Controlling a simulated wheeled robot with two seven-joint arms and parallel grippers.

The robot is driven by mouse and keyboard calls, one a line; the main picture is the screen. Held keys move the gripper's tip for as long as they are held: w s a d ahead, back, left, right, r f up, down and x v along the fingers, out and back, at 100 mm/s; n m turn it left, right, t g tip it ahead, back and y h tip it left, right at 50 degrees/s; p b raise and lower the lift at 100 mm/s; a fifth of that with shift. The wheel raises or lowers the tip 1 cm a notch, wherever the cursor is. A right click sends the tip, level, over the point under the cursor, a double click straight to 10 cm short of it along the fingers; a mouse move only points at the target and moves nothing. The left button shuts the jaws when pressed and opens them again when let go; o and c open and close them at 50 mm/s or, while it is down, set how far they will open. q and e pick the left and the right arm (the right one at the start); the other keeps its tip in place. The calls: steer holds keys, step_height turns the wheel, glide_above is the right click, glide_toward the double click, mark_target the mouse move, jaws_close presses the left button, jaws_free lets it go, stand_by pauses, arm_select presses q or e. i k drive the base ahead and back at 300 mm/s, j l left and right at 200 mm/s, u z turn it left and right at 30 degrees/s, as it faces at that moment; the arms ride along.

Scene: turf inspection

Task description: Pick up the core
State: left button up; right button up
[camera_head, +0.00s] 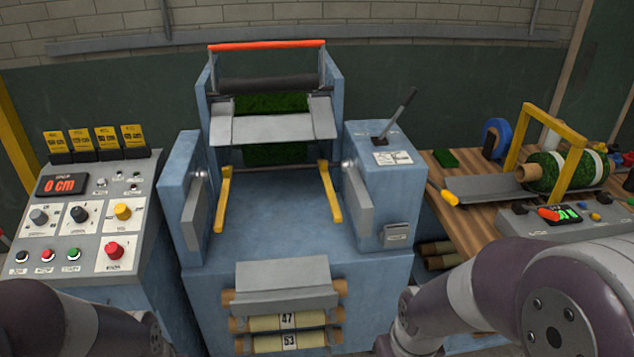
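Tan cardboard cores lie stacked in the front of the blue machine (285,208), below its flat bed. The top core (340,288) is mostly hidden behind a grey slanted plate (283,274), with its ends showing. Below it are a core labelled 47 (262,323) and a core labelled 53 (265,343). More tan cores (437,248) lie under the wooden table at the right. My arms come in at the bottom left and bottom right, but neither gripper is in view.
A control panel (85,221) reading 0 cm stands at the left. A wooden table (464,215) at the right bears a green turf roll (566,171), a yellow frame (547,113) and a grey console. Yellow arms (222,200) and a lever (397,112) rise from the machine.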

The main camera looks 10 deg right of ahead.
mark_target(314, 317)
steer(key=i+j, duration=0.15)
steer(key=j, duration=0.25)
steer(key=i+j, duration=0.15)
steer(key=j, duration=0.25)
steer(key=i+j+z, duration=0.1)
steer(key=j, duration=0.3)
steer(key=i+j, duration=0.2)
steer(key=j, duration=0.2)
steer(key=i+j, duration=0.15)
steer(key=j, duration=0.25)
